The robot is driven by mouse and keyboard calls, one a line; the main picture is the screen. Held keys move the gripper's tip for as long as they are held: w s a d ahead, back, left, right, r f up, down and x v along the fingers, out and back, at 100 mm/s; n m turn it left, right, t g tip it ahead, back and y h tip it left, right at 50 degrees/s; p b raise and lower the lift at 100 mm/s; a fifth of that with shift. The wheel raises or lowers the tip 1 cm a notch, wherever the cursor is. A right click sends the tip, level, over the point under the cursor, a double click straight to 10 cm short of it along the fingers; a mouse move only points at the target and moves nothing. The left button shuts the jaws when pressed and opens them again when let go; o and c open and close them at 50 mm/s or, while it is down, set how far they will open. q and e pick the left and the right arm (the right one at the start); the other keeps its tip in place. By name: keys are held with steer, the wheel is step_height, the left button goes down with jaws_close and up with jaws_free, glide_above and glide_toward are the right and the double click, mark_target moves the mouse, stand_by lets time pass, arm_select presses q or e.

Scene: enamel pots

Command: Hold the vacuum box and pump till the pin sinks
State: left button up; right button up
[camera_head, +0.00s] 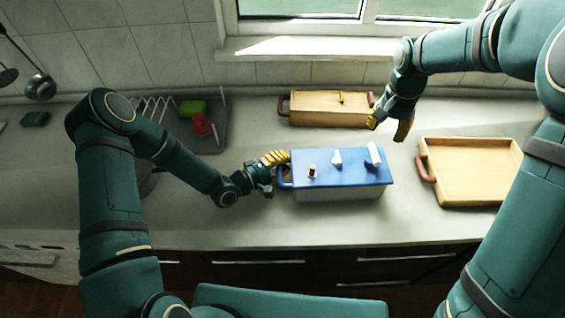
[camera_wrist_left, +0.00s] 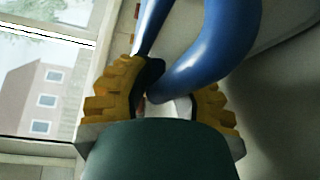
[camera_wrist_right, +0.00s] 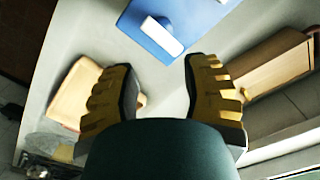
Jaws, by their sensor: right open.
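The vacuum box (camera_head: 340,190) stands on the counter, with a blue lid and a pale body. On its lid are a small reddish-topped pin (camera_head: 312,171), a white knob (camera_head: 337,158) and a white pump handle (camera_head: 374,155). My left gripper (camera_head: 275,168) is at the box's left side, its fingers closed around the blue side handle (camera_wrist_left: 215,55), which fills the gap between them in the left wrist view. My right gripper (camera_head: 391,125) is open and empty, above and behind the box's right end. The right wrist view shows the white pump handle (camera_wrist_right: 162,36) beyond its fingertips (camera_wrist_right: 160,65).
A wooden box (camera_head: 325,109) with red handles stands behind the vacuum box. A wooden tray (camera_head: 475,172) lies to the right. A drying rack (camera_head: 213,138) with a green and a red item is at the back left. The counter in front of the box is clear.

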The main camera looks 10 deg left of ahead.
mark_target(376, 153)
steer(key=shift+o, duration=0.5)
steer(key=shift+f+n+y, duration=0.55)
steer(key=shift+f+n, duration=1.4)
steer(key=shift+f, duration=0.5)
steer(key=shift+f+n+y, duration=0.55)
steer(key=shift+f+n, duration=1.4)
steer(key=shift+f, duration=0.45)
steer(key=shift+o, duration=0.3)
jaws_close()
